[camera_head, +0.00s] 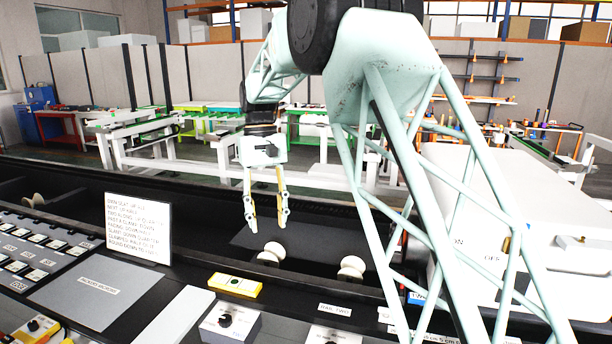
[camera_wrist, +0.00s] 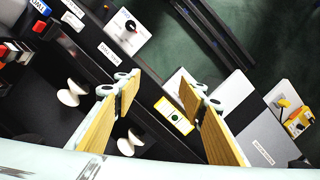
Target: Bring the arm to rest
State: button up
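My gripper (camera_head: 268,222) hangs pointing down over the dark trough behind the console in the head view. Its two fingers are spread apart with nothing between them. In the wrist view the yellow-faced fingers of my gripper (camera_wrist: 160,88) also stand apart and empty. My arm's pale green lattice links fill the middle and right of the head view and hide part of the scene behind. Two white spools, one left (camera_head: 270,253) and one right (camera_head: 351,268), stand below and to the right of the fingertips, apart from them.
A console with switches, a yellow button block (camera_head: 234,286) and a white dial box (camera_head: 229,323) runs along the front. A printed sign (camera_head: 138,228) stands upright at left. A large white case (camera_head: 480,215) sits at right. The air around the gripper looks clear.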

jog(key=s+d+r+m+t+b, duration=0.1)
jog(key=s+d+r, duration=0.6)
jog(key=s+d, duration=0.35)
jog(key=s+d+r+m+t, duration=0.1)
jog(key=s+d+r+t, duration=0.1)
jog(key=s+d+r, duration=0.7)
jog(key=s+d+f+t, duration=0.1)
jog(key=s+d+f, duration=0.2)
jog(key=s, duration=0.7)
jog(key=s+d+f+m+t+b, duration=0.1)
jog(key=s+d+f, duration=0.2)
jog(key=s, duration=0.8)
jog(key=s+d+f+m+t, duration=0.1)
jog(key=s+d+f, duration=0.2)
jog(key=s+d, duration=0.3)
jog(key=s, duration=0.5)
jog(key=shift+s+f+y+b, duration=0.2)
jog(key=shift+y+b, duration=0.1)
jog(key=shift+b, duration=0.1)
jog(key=shift+d+r, duration=0.1)
jog(key=shift+d, duration=0.1)
